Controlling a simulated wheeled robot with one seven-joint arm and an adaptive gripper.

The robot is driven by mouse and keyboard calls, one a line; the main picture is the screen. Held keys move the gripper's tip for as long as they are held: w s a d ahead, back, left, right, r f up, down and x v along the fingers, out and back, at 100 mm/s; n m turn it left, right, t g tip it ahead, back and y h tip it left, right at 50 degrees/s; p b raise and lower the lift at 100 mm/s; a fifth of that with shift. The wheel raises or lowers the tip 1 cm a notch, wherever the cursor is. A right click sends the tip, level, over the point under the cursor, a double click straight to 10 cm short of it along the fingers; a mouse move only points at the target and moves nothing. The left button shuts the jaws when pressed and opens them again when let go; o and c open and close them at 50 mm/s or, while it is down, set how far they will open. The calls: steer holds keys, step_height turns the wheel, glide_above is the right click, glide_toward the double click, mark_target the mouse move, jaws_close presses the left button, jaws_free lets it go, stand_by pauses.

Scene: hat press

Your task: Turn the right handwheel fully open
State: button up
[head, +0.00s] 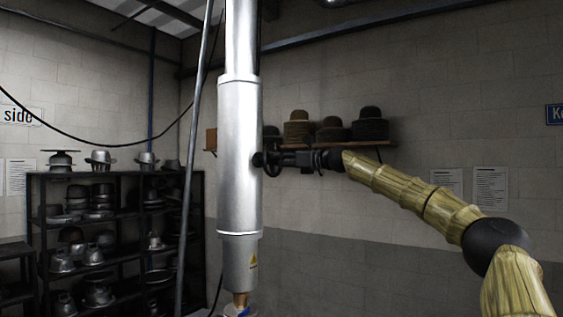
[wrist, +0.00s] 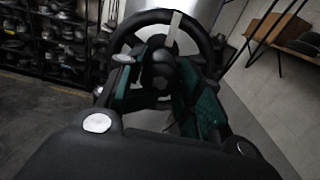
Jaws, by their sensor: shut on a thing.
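The black handwheel (wrist: 212,52) fills the top middle of the wrist view, with a dark round hub and a pale strip across its upper rim. My gripper (wrist: 157,72) is at the wheel, its green-padded fingers on either side of the hub area and shut on the wheel. The exact contact is partly hidden by the fingers. In the head view my gripper (head: 284,158) reaches left to the side of the silver press column (head: 239,150). There the wheel is small, dark and hard to tell from the gripper.
A dark shelf rack (head: 35,215) with metal hat moulds stands at the left. A wall shelf (head: 385,145) with several hats is behind my gripper. A slanting grey pole (head: 194,150) stands just left of the column. The space right of the column below my arm looks clear.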

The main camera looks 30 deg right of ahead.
steer(key=shift+f, duration=0.1)
stand_by(0.4)
steer(key=o, duration=0.8)
steer(key=shift+d, duration=0.2)
steer(key=shift+s, duration=0.1)
steer(key=shift+v, duration=0.85)
steer(key=shift+b+v, duration=0.45)
steer(key=shift+v, duration=0.7)
steer(key=b, duration=0.2)
glide_toward(281, 160)
steer(key=shift+v, duration=1.4)
